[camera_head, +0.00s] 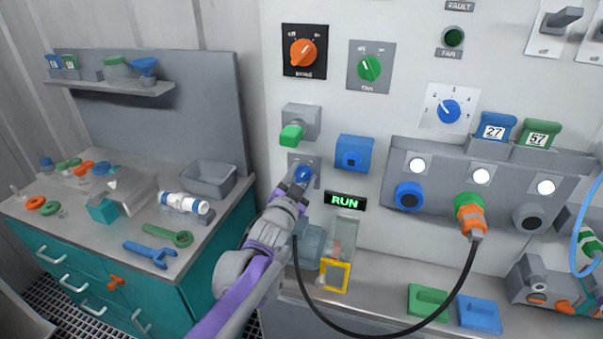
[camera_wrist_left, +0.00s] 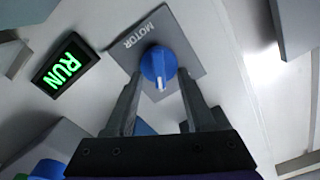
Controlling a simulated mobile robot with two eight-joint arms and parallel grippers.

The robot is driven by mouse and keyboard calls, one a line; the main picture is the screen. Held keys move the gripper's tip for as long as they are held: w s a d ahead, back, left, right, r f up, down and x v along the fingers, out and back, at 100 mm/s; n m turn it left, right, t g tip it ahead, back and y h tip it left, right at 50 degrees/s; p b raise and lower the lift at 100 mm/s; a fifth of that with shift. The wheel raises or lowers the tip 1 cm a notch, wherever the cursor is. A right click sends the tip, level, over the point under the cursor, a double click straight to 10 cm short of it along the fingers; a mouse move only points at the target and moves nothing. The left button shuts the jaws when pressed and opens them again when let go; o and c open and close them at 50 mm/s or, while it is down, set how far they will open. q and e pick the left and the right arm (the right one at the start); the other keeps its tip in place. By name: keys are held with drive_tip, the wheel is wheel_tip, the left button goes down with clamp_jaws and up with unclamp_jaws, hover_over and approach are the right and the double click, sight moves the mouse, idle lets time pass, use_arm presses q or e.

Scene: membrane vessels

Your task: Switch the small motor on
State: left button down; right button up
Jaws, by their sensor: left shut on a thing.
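The blue motor knob (camera_wrist_left: 158,62) sits on a grey plate marked MOTOR (camera_wrist_left: 185,30) in the left wrist view. Its white pointer mark faces down in that view. In the head view the blue knob (camera_head: 303,173) shows just past my left gripper (camera_head: 298,183), low on the white wall panel. My left gripper (camera_wrist_left: 160,80) is shut on the knob, one finger on each side of it. A display beside it reads RUN in lit green (camera_head: 345,201), and it also shows in the wrist view (camera_wrist_left: 65,65). My right gripper is not in view.
A green-handled grey box (camera_head: 300,122) and a blue box (camera_head: 354,153) stick out above the knob. A black cable (camera_head: 372,334) loops below, from an orange and green plug (camera_head: 470,213). A teal bench (camera_head: 165,305) with tools stands at the left.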

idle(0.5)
use_arm(q)
drive_tip(key=shift+c, duration=1.3)
unclamp_jaws()
drive_tip(key=shift+s, duration=0.1)
drive_tip(key=v, duration=1)
drive_tip(key=shift+s, duration=0.3)
drive_tip(key=shift+a, duration=0.1)
